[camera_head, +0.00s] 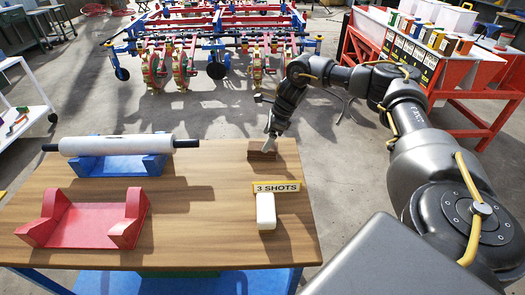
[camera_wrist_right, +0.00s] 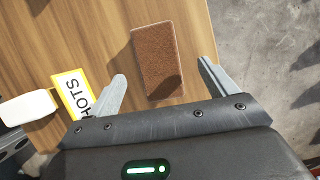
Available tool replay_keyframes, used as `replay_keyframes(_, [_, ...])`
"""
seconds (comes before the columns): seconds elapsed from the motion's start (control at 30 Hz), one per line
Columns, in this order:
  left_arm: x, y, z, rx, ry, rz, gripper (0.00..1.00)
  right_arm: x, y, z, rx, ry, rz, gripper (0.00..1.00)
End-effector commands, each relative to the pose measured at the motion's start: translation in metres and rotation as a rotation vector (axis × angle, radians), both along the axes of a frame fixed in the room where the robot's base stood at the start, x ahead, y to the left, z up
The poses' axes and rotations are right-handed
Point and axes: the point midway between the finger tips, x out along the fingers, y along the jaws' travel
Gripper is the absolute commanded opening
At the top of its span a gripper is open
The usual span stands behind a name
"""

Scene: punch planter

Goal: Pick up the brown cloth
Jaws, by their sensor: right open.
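The brown cloth (camera_wrist_right: 157,60) is a small folded rectangle lying flat on the wooden table, near its right edge. In the head view the cloth (camera_head: 262,155) is at the table's far right corner, partly behind my right gripper (camera_head: 272,135). In the right wrist view my right gripper (camera_wrist_right: 163,82) is open, one finger to each side of the cloth, and nothing is between the tips but the cloth's near part. The cloth appears to lie on the table below the fingers; I cannot tell the exact height gap. My left gripper is not in view.
The wooden table (camera_head: 195,215) also holds a white roll (camera_head: 120,145) on a blue cradle (camera_head: 118,166), an empty red cradle (camera_head: 90,222), a "3 SHOTS" sign (camera_head: 277,187) and a white block (camera_head: 266,211). The table's middle is clear. A red and blue machine stands beyond.

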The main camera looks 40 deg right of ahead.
Motion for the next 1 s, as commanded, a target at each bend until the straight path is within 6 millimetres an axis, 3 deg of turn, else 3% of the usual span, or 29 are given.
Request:
replay_keyframes(0.4, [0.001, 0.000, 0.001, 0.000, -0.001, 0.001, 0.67, 0.010, 0.016, -0.046, 0.000, 0.003, 0.000, 0.85])
replay_keyframes(1.0, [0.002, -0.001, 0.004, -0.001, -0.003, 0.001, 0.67, 0.011, 0.016, -0.049, 0.001, 0.001, 0.000, 0.85])
